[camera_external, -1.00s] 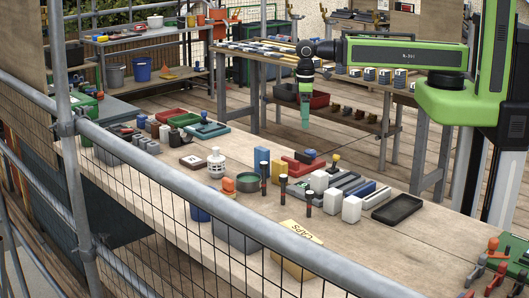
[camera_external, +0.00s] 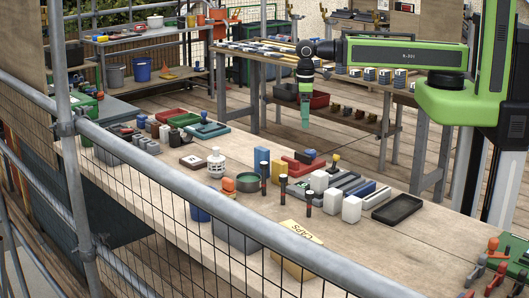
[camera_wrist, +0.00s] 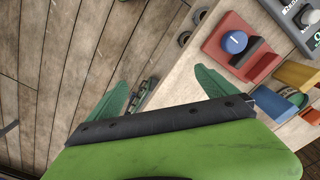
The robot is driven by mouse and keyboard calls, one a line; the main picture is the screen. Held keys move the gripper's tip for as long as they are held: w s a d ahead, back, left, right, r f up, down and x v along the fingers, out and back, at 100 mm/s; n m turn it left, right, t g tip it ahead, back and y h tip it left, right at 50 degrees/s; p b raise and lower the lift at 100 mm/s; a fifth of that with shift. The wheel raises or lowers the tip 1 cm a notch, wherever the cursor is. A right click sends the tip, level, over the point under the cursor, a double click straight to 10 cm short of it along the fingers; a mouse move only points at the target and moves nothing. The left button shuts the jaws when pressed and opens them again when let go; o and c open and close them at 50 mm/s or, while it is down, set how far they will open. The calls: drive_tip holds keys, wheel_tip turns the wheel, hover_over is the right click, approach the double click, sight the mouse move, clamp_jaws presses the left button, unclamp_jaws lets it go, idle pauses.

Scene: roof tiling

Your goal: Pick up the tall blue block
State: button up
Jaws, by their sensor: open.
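The tall blue block (camera_external: 262,160) stands upright on the long wooden bench, left of a yellow block (camera_external: 276,172). In the wrist view a blue block (camera_wrist: 272,103) lies at the right, beside a yellow block (camera_wrist: 298,75); it looks like the same one. My gripper (camera_external: 305,116) hangs pointing down above the far edge of the bench, behind and to the right of the blue block, and apart from it. In the wrist view my gripper (camera_wrist: 160,77) shows two teal fingers spread wide with nothing between them.
A red piece (camera_external: 297,165) lies close to the blue block. A round green dish (camera_external: 247,182) is at the left. Bare wood (camera_external: 420,250) lies towards the front right.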

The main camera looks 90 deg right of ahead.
drive_tip(key=c, duration=0.8)
drive_tip(key=n+t+y+p, duration=0.3)
drive_tip(key=n+p, duration=0.4)
drive_tip(key=n, duration=0.2)
approach(263, 148)
drive_tip(key=b+x, duration=0.9)
drive_tip(key=b, duration=0.2)
drive_tip(key=shift+a, duration=0.15)
